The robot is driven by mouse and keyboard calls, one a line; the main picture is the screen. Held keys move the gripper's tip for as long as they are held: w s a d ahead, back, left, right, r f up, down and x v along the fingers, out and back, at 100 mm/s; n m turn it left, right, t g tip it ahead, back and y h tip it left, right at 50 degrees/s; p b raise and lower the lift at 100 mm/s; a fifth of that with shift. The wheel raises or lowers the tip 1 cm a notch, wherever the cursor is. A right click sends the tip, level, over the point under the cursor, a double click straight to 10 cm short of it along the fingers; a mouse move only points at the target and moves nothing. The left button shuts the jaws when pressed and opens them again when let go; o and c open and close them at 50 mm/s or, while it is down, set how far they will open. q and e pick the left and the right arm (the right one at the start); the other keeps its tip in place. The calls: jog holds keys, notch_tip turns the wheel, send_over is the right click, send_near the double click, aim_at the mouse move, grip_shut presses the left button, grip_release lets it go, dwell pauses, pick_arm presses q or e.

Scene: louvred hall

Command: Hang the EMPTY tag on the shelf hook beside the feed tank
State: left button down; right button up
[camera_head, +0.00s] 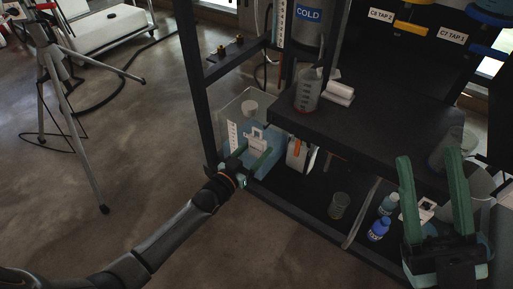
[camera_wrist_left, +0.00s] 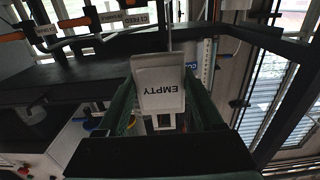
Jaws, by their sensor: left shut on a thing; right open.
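The white EMPTY tag (camera_head: 257,139) is in my left gripper (camera_head: 254,155), whose green fingers are shut on it. In the left wrist view the tag (camera_wrist_left: 158,85) reads EMPTY upside down between the fingers. The feed tank (camera_head: 234,109), a clear box with blue liquid and a marked scale, stands in the lower rack just behind the tag. The tag overlaps the tank's front in the head view; I cannot tell whether they touch. The shelf hook cannot be made out. My right gripper (camera_head: 430,160) is open and empty at the lower right.
A dark shelf (camera_head: 375,135) lies right of the tank, with a graduated beaker (camera_head: 307,96) and white rolls (camera_head: 340,92). A rack post (camera_head: 191,75) rises left of the tank. Below stand a glass (camera_head: 339,206) and blue bottle (camera_head: 378,230).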

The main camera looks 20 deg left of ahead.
dwell(0.3)
pick_arm(q)
jog(key=b+x, duration=0.3)
jog(key=x, duration=0.2)
jog(key=shift+w+d, duration=0.1)
jog(key=shift+w, duration=0.2)
dwell(0.5)
dwell(0.3)
jog(key=shift+f, duration=0.15)
dwell(0.4)
jog(key=shift+f+b, duration=0.55)
